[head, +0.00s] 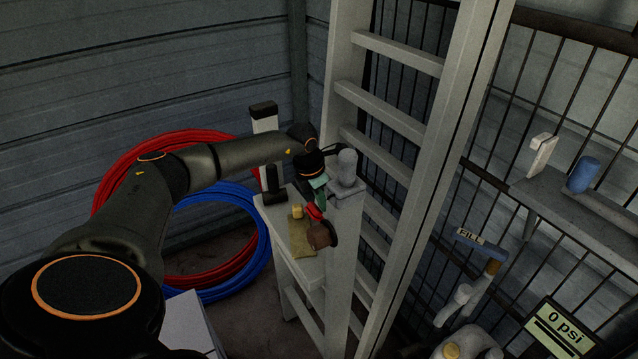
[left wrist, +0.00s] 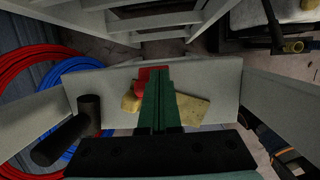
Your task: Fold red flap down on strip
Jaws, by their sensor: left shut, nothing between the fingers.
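A small red piece (head: 313,211), which looks like the red flap, is by the pale step's top, just below my left gripper (head: 319,186). In the left wrist view the red piece (left wrist: 151,73) shows around the tip of the gripper's green fingers (left wrist: 158,92). The fingers are shut together with nothing between them. They cover part of the red piece, so I cannot tell whether they touch it or how far it is folded. I cannot make out the strip clearly. My right gripper is not in view.
A ladder (head: 400,100) stands right of the gripper. Red and blue hoses (head: 262,238) are coiled behind.

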